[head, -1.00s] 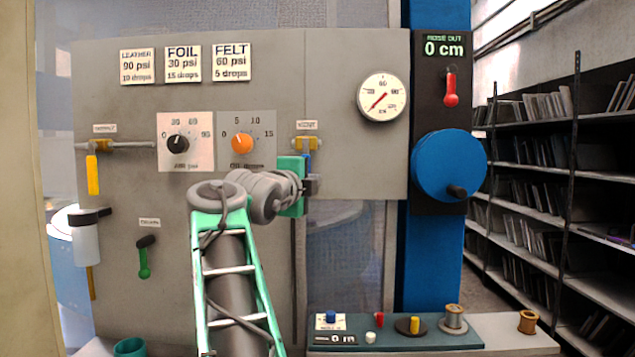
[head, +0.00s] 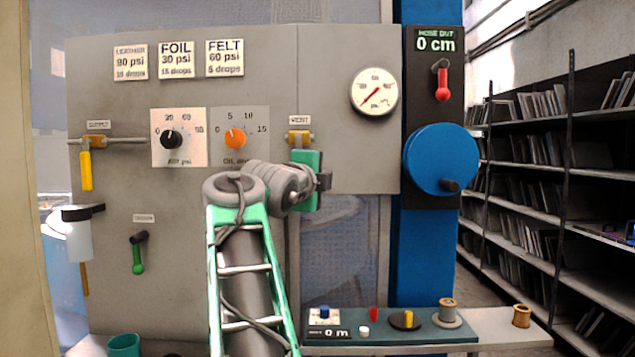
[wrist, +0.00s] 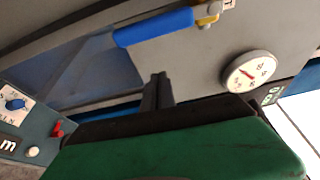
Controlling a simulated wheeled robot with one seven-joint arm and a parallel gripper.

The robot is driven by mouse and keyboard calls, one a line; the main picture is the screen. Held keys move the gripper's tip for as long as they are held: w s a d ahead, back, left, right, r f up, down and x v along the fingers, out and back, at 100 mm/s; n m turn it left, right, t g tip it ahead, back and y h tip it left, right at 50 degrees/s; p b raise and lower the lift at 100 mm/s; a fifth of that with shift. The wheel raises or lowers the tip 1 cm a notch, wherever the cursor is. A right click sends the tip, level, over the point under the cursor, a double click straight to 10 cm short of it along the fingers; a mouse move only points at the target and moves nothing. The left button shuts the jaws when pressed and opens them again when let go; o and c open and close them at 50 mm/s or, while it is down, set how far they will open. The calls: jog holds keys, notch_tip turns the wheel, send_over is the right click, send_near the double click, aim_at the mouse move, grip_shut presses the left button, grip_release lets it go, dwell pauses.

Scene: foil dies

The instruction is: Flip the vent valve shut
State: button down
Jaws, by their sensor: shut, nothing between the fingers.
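The vent valve (head: 300,137) is a brass body on the grey panel, under a small label. In the wrist view, its blue handle (wrist: 153,27) stretches away from the brass body (wrist: 208,12), on the side opposite the label, so it hangs down the panel. In the head view the handle is hidden behind my green gripper body. My gripper (head: 325,180) is below and slightly right of the valve body. In the wrist view, its dark fingers (wrist: 157,92) are together and empty, beside the blue handle with a visible gap.
The round gauge (head: 374,92) and blue wheel (head: 440,162) are to the right. The orange oil knob (head: 235,138) and black psi knob (head: 171,139) are to the left. A yellow-handled valve (head: 86,170) hangs farther left. A console (head: 390,337) with small parts is below.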

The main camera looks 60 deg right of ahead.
jog(key=v, duration=0.9)
jog(key=shift+w, duration=0.35)
jog(key=w+a+f+n+t+y+p, duration=0.4)
jog(key=w+a+f+n+y+p, duration=0.2)
jog(key=w+a+n+p, duration=0.4)
jog(key=w+a+f+n+y+p, duration=0.4)
jog(key=a+f+n+y, duration=0.1)
jog(key=a+f+n, duration=0.5)
jog(key=s+a+f+n+g+y+p, duration=0.2)
jog(key=s+a+f+n+y+p, duration=0.1)
jog(key=s+a+f+n, duration=0.4)
jog(key=s+a+f+n+g+y+p, duration=0.3)
jog(key=s+a+f+n, duration=0.4)
jog(key=a, duration=0.6)
jog(key=shift+s+a+f+p, duration=0.2)
jog(key=shift+f+p, duration=0.45)
